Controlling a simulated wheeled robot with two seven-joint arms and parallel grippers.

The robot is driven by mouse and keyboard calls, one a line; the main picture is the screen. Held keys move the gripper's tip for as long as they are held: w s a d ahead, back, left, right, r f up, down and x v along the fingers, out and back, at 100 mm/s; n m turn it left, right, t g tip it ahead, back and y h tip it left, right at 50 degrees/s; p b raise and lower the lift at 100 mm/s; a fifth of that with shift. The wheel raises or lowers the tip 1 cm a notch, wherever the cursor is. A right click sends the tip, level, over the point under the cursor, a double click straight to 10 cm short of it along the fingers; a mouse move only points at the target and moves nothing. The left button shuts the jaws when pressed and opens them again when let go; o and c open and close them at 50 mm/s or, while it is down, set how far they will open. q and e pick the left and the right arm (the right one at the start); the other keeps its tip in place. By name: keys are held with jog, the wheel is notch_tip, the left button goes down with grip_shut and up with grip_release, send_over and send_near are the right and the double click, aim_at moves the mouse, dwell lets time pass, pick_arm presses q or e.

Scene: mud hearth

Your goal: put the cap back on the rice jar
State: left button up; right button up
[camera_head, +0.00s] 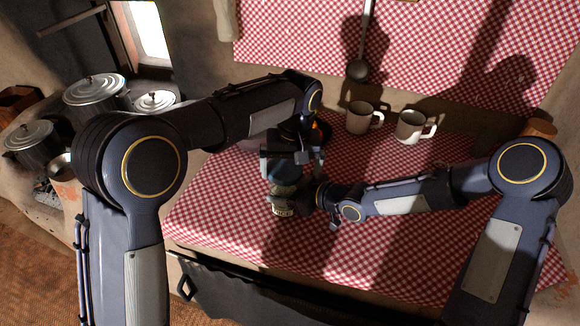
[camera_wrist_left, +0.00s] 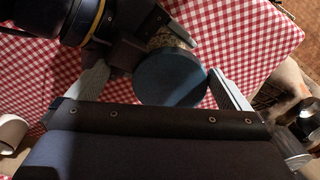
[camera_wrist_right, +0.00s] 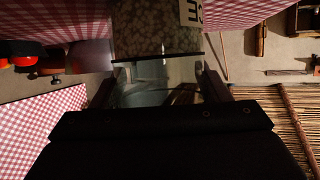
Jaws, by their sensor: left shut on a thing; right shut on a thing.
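The rice jar (camera_head: 283,208) is a small clear jar with a pale label, above the checked cloth near the table's front. My right gripper (camera_head: 296,200) is shut on it from the right. In the right wrist view the glass, rice (camera_wrist_right: 150,30) and part of the label (camera_wrist_right: 190,12) show between and beyond the fingers. The round teal cap (camera_wrist_left: 170,77) is between the fingers of my left gripper (camera_wrist_left: 160,88), which is shut on it from above. It also shows in the head view (camera_head: 286,174). The cap is over the jar's mouth; I cannot tell whether it is seated.
Two pale mugs (camera_head: 358,117) (camera_head: 411,127) stand at the back of the checked table (camera_head: 390,245). A ladle (camera_head: 358,68) hangs on the wall behind. Lidded metal pots (camera_head: 95,92) stand at the far left. The cloth's front right is largely clear.

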pick_arm(q)
jog(key=shift+s+d, duration=0.2)
jog(key=shift+s, duration=0.2)
pick_arm(e)
jog(key=shift+w+d, duration=0.35)
pick_arm(q)
notch_tip(320, 180, up, 3)
jog(key=shift+s, duration=0.1)
jog(key=shift+c, duration=1)
pick_arm(e)
jog(key=shift+f, duration=0.15)
pick_arm(q)
jog(key=shift+r, duration=0.45)
jog(key=c, duration=1.4)
pick_arm(e)
jog(key=shift+s, duration=0.1)
jog(key=shift+a, duration=0.2)
jog(key=o, duration=1.4)
jog(key=shift+s+r, duration=0.1)
jog(key=shift+r, duration=0.1)
jog(key=shift+o, duration=0.2)
pick_arm(q)
jog(key=shift+a, duration=0.1)
